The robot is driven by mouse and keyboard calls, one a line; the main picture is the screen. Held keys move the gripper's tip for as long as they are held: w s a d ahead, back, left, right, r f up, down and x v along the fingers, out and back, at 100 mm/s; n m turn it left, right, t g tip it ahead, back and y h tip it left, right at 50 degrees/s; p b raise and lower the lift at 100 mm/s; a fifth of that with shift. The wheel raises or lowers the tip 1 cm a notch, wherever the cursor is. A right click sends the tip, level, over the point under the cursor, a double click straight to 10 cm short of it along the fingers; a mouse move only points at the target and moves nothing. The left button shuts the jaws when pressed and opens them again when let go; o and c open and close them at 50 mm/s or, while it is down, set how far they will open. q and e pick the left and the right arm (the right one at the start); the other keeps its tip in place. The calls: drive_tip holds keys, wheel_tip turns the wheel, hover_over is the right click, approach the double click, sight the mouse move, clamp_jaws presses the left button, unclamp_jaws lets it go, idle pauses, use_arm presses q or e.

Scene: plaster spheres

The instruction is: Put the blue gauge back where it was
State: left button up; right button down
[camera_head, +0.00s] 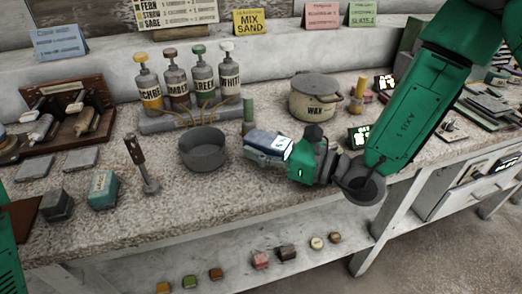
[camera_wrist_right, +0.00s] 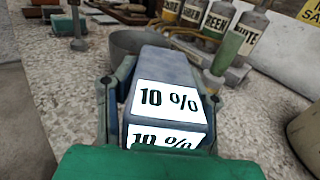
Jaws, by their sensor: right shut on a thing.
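The blue gauge (camera_head: 256,153) is a blue block with white faces. In the right wrist view the gauge (camera_wrist_right: 152,64) reads "10 %" on two faces. My right gripper (camera_head: 283,153) reaches in from the right and is shut on the gauge, its fingers on either side of it. The gauge is over the speckled worktop (camera_head: 222,200), just right of a dark grey bowl (camera_head: 203,150). I cannot tell whether its underside touches the worktop. My left gripper is not in view.
Labelled pump bottles (camera_head: 202,78) stand in a rack behind the bowl. A lidded wax pot (camera_head: 315,98) stands behind my right gripper. A small dark display block (camera_head: 358,137) is to its right. The worktop in front of the bowl is clear.

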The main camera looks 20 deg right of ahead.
drive_tip(key=shift+w+f, duration=0.1)
drive_tip(key=shift+f, duration=0.55)
drive_tip(key=shift+d, duration=0.25)
drive_tip(key=shift+d+f, duration=0.2)
drive_tip(key=shift+f, duration=0.1)
drive_tip(key=shift+a+f+b, duration=0.15)
drive_tip(key=shift+f+b, duration=0.1)
drive_tip(key=shift+b, duration=0.15)
drive_tip(key=c, duration=1)
unclamp_jaws()
drive_tip(key=shift+s+f, duration=0.1)
drive_tip(key=shift+s, duration=0.1)
drive_tip(key=shift+o, duration=0.2)
drive_tip(key=shift+f, duration=0.1)
